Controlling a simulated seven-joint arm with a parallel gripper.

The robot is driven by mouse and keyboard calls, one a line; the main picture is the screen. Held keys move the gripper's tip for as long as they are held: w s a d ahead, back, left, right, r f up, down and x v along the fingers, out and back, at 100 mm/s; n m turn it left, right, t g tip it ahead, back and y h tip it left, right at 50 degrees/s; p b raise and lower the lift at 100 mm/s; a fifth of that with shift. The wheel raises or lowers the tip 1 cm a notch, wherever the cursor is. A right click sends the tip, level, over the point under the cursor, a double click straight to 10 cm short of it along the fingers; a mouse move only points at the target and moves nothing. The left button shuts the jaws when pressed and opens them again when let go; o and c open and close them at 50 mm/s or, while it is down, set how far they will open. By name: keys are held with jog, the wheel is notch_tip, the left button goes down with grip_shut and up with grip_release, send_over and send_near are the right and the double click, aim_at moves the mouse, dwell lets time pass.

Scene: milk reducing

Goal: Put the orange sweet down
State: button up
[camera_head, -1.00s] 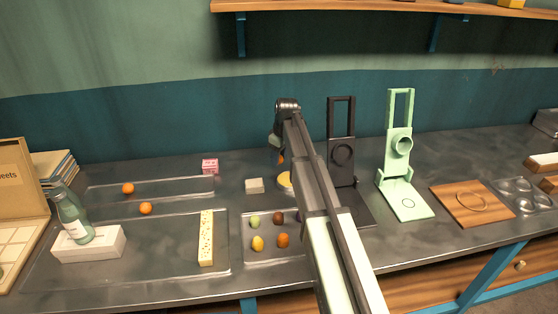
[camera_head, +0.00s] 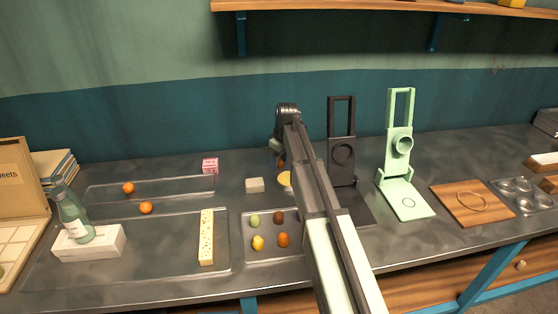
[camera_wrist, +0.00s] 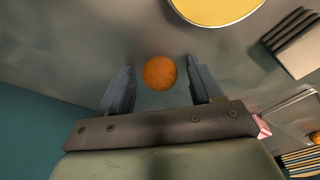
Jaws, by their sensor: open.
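An orange sweet (camera_wrist: 160,72) sits between the two fingers of my gripper (camera_wrist: 161,64) in the wrist view. Gaps show on both sides of it, so the fingers are open and apart from it. In the head view my gripper (camera_head: 277,150) is at the back of the counter, mostly hidden by my arm. A small bit of orange (camera_head: 281,161) shows just below it. I cannot tell for certain whether the sweet rests on the counter. Two other orange sweets lie at the left, one on the back tray (camera_head: 128,188) and one nearer (camera_head: 145,208).
A yellow disc (camera_wrist: 218,8) lies close to the sweet. A pale block (camera_head: 254,185) and a pink box (camera_head: 210,166) are to the left. A tray (camera_head: 262,216) of several coloured sweets is in front. Black (camera_head: 342,150) and green (camera_head: 398,150) stands rise at the right.

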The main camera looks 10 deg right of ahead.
notch_tip(320, 180, up, 12)
jog(key=s+d, duration=0.1)
jog(key=shift+s+d, duration=0.15)
dwell(0.5)
jog(key=shift+o, duration=0.6)
jog(key=shift+r, duration=0.1)
